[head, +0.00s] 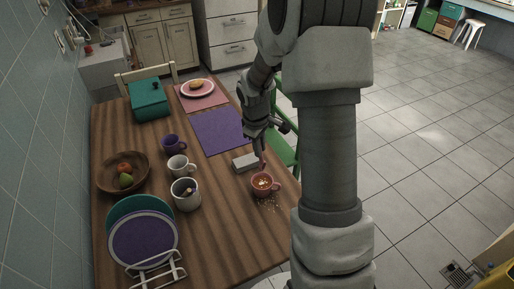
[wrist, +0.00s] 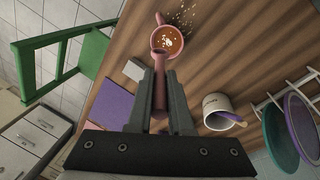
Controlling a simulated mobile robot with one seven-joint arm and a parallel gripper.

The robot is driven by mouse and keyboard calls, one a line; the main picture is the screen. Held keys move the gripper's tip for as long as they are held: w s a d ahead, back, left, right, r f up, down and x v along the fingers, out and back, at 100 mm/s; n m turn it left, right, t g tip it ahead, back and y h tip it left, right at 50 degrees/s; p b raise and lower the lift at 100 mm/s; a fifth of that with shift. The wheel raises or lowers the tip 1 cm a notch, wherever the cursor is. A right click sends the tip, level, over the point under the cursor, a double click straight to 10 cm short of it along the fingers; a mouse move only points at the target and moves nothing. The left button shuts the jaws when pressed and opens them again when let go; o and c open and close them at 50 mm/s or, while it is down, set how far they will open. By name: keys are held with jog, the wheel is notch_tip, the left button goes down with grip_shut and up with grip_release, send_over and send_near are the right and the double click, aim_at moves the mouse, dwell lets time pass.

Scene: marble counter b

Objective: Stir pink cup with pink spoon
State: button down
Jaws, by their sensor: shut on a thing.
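The pink cup (head: 263,185) stands upright near the right edge of the wooden table and holds a brown drink with white bits on it. It also shows at the top of the wrist view (wrist: 172,42). My gripper (head: 259,146) is above and just behind the cup. It is shut on the pink spoon (wrist: 158,92), whose lower end reaches down to the cup. In the wrist view the spoon's end overlaps the cup's near rim; I cannot tell how deep it sits in the drink.
Pale crumbs (head: 267,203) lie in front of the cup. A small light block (head: 245,162) is close behind it. A white mug (head: 186,195) with a utensil, a white cup (head: 179,166), a purple cup (head: 172,143) and a fruit bowl (head: 104,175) stand left. A plate rack (head: 160,272) is at front left.

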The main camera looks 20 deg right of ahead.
jog(key=s+a+b+x, duration=0.1)
jog(key=b+x, duration=0.7)
jog(key=x, duration=0.2)
jog(key=shift+s+f, duration=0.25)
jog(key=shift+f, duration=0.3)
jog(key=shift+a, duration=0.15)
jog(key=shift+d, duration=0.3)
jog(key=shift+a, duration=0.3)
dwell(0.6)
